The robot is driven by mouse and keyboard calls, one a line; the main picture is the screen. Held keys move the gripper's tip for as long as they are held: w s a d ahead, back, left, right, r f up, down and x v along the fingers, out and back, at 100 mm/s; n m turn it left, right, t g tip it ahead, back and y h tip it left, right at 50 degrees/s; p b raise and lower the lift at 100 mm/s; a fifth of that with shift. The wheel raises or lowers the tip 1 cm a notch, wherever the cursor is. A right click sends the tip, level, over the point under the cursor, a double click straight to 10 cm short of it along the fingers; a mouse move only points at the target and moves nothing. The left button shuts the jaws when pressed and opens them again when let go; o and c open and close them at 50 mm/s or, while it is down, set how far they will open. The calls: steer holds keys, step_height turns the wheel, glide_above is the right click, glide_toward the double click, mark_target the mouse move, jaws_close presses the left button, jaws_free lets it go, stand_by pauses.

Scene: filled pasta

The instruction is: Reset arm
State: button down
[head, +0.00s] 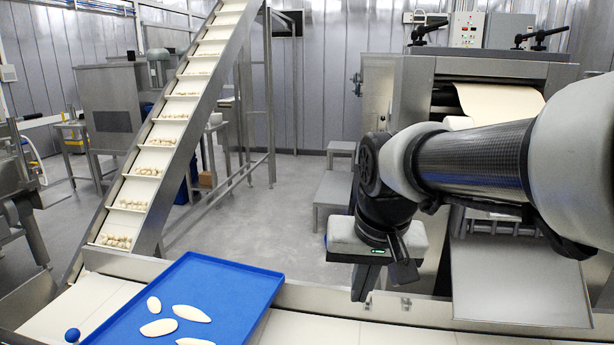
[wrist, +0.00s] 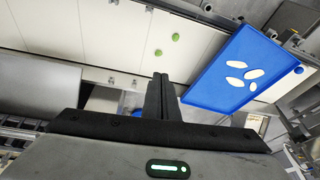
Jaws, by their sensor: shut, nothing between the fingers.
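The blue tray (head: 248,279) holds several pale oval pieces (head: 191,313). A blue ball (head: 72,335) is beside it. Two green pieces (wrist: 176,37) lie on the white belt (wrist: 111,38). An inclined conveyor (head: 172,131) stands left; a dough machine (head: 480,70) stands behind my arm.

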steer(key=s+d+t, duration=0.2)
steer(key=s+d, duration=0.3)
steer(key=s, duration=0.7)
step_height(320, 180, up, 14)
steer(key=p, duration=1.4)
steer(key=shift+d+n, duration=0.15)
steer(key=shift+n, duration=0.25)
